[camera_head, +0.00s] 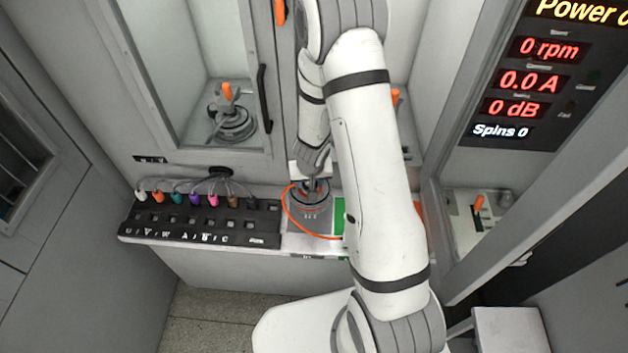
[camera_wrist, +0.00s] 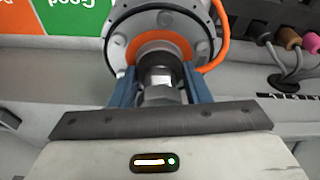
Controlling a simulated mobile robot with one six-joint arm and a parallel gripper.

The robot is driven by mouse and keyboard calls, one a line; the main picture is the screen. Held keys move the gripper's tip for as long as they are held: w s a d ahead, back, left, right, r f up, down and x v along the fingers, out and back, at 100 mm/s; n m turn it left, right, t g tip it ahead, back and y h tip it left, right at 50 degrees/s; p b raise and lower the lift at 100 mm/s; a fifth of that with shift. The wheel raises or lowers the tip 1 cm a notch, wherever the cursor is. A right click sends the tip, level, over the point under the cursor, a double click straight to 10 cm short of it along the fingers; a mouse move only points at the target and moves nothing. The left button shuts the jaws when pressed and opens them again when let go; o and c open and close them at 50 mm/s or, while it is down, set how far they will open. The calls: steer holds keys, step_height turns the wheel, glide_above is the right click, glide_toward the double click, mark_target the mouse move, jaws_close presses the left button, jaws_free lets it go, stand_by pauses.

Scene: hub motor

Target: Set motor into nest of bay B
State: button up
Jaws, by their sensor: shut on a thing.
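The motor (camera_head: 310,212) is a round grey hub on the shelf between the connector panel and the green patch, partly hidden by my arm. An orange cable (camera_head: 291,215) loops from it. In the wrist view, the motor (camera_wrist: 203,47) shows a bolted grey flange and an orange ring around its shaft. My gripper (camera_wrist: 158,90) is shut on the shaft, one blue finger on each side; it also shows in the head view (camera_head: 316,184). A nest (camera_head: 232,124) with an orange-handled clamp sits in the left bay behind a framed window. I cannot read which bay is B.
The connector panel (camera_head: 200,220) with several coloured plugs lies left of the motor. A second orange handle (camera_head: 395,96) shows behind my arm. The display (camera_head: 540,85) reads 0 rpm. A green patch marked Good (camera_wrist: 65,18) lies beside the motor. A dark door handle (camera_head: 264,98) sticks out.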

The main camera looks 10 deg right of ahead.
steer(key=shift+w+a+f+n+y+b, duration=0.2)
steer(key=shift+f+b, duration=0.25)
steer(key=shift+b, duration=0.75)
steer(key=shift+w+a+f+n+y+b, duration=0.15)
steer(key=shift+f+b, duration=0.25)
steer(key=shift+b, duration=0.75)
steer(key=b, duration=0.2)
steer(key=shift+s+d+f+n+b, duration=0.15)
steer(key=shift+d+f+n+b, duration=0.1)
steer(key=shift+f+b, duration=0.1)
steer(key=shift+s+d+b, duration=0.1)
steer(key=shift+d+b, duration=0.1)
steer(key=shift+b, duration=0.2)
